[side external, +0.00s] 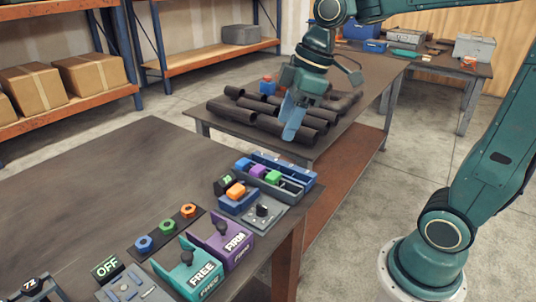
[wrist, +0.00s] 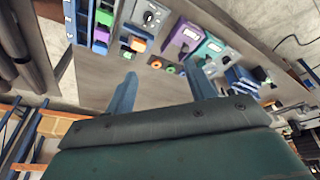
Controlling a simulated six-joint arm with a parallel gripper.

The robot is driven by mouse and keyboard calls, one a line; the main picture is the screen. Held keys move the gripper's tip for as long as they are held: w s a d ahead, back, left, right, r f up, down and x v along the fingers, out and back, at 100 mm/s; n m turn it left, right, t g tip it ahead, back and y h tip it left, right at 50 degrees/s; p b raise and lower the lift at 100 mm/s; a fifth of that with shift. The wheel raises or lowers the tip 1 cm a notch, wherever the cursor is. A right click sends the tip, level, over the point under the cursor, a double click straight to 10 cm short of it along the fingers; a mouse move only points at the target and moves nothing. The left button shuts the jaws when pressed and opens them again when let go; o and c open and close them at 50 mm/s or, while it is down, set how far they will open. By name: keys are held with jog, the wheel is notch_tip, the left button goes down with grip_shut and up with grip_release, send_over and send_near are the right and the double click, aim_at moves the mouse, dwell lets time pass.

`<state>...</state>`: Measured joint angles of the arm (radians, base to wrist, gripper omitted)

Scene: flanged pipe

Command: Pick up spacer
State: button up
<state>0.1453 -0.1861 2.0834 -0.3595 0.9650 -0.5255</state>
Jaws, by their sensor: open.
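No part is clearly marked as the spacer, and I cannot tell which one it is. Candidates are the blue, green and orange ring-like parts (side external: 167,226) in a row on a dark strip, and the coloured pieces (side external: 258,171) in a blue rack (side external: 307,178). An orange block (side external: 236,190) sits on a blue holder in front of the rack. My gripper (side external: 292,120) hangs in the air, its blue fingers appearing over the dark pipes. In the wrist view, its two fingers (wrist: 163,90) are wide apart with nothing between them. Rings (wrist: 171,70) show beyond them.
Dark pipes (side external: 262,115) lie on the rear table, with a small red and blue item (side external: 267,85) among them. Purple (side external: 222,242) and teal (side external: 189,272) fixtures and a panel with a knob (side external: 262,211) stand along the near table's edge. The near table's left part (side external: 90,190) is bare.

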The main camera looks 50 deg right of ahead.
jog(key=w+d+f+n+g+y, duration=0.1)
jog(key=w+d+f+n, duration=0.1)
jog(key=w+f+n, duration=0.3)
jog(key=w+d+f+n+g+y, duration=0.1)
jog(key=w+f+n, duration=0.4)
jog(key=w, duration=0.5)
jog(key=shift+d+f+g+y, duration=0.3)
jog(key=shift+d+g, duration=0.2)
jog(key=shift+d, duration=0.6)
send_over(236, 188)
jog(key=d, duration=0.2)
jog(key=shift+d+f, duration=0.2)
jog(key=shift+f, duration=3.75)
jog(key=shift+f, duration=0.1)
jog(key=shift+x, duration=2.5)
grip_shut()
